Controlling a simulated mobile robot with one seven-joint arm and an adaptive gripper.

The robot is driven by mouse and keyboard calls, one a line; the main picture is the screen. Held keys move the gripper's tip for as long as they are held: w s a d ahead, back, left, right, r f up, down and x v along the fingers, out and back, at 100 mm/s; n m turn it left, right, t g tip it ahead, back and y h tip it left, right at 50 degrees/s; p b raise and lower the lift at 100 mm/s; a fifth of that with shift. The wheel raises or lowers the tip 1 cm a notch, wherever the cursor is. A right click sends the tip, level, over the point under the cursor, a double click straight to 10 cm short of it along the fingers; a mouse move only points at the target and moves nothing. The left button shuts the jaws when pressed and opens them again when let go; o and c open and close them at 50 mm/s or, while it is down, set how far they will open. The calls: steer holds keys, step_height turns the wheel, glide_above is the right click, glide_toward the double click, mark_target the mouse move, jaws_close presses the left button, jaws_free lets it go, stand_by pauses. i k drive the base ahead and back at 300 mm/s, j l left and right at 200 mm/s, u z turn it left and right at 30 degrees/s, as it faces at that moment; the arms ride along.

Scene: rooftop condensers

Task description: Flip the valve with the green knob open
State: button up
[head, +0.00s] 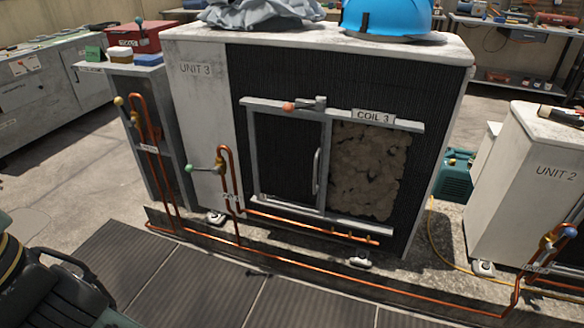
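The valve with the green knob (188,168) is in the head view, left of centre, in front of the lower left part of the UNIT 3 cabinet (200,115). Its brass body (219,166) sits on an upright looped copper pipe (236,190). The lever points left from the body, roughly level and crosswise to the upright pipe, with the green knob at its free end. Nothing touches the lever. My gripper is not in view.
A low copper pipe run (330,276) crosses in front of the cabinet. Grey mats (200,285) lie before it.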

mark_target(189, 169)
steer(key=i+j, duration=0.25)
steer(key=i, duration=0.15)
steer(key=i+j+u, duration=0.15)
steer(key=i+j, duration=0.15)
steer(key=i, duration=0.1)
